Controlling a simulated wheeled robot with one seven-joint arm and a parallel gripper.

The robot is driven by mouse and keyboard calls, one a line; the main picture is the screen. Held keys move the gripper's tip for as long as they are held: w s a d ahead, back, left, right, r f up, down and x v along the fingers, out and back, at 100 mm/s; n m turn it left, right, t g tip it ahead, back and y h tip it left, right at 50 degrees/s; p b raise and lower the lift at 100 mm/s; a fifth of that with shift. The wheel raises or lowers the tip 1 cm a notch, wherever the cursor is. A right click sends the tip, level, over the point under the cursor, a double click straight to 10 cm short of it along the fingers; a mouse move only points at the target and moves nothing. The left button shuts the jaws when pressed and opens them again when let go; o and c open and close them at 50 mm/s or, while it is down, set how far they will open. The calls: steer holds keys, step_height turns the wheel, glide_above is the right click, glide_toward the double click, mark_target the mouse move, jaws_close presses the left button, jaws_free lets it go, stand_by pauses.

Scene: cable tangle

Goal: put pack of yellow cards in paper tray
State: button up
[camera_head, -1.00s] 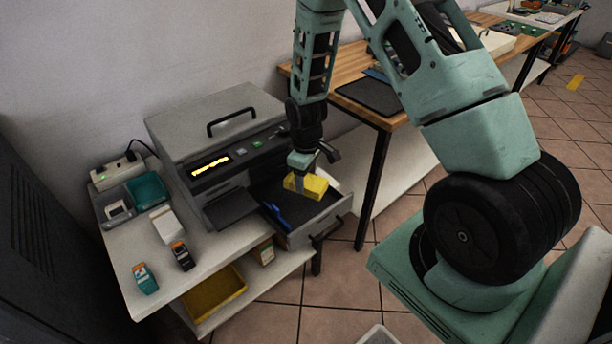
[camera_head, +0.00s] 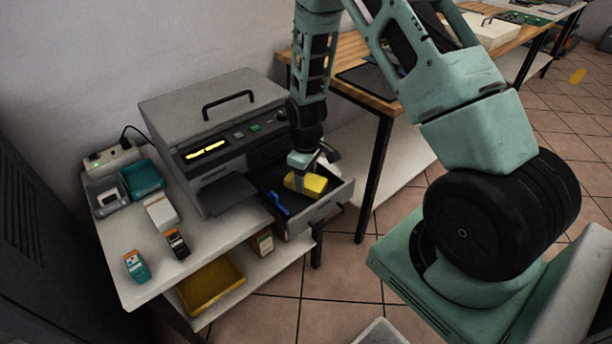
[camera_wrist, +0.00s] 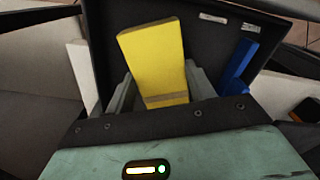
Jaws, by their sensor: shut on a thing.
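The pack of yellow cards (camera_head: 305,183) is a yellow block with a tan band, which shows near its lower end in the wrist view (camera_wrist: 153,62). My gripper (camera_head: 300,172) is shut on it, with one finger on each side. The pack is over or inside the open dark-floored paper tray (camera_head: 327,205), which sticks out from the front of the grey printer. I cannot tell whether the pack touches the tray floor. A blue piece (camera_head: 279,204) lies in the tray beside the pack; it also shows in the wrist view (camera_wrist: 238,66).
The grey printer (camera_head: 215,100) stands on a white table behind the tray. Left of it are a teal bin (camera_head: 143,178), a white box (camera_head: 160,211) and small cartons (camera_head: 137,266). A yellow tray (camera_head: 211,286) sits on the lower shelf. A wooden desk (camera_head: 385,100) stands to the right.

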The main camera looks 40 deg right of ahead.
steer(key=shift+f+b, duration=0.3)
steer(key=shift+f, duration=0.25)
steer(key=o, duration=1.2)
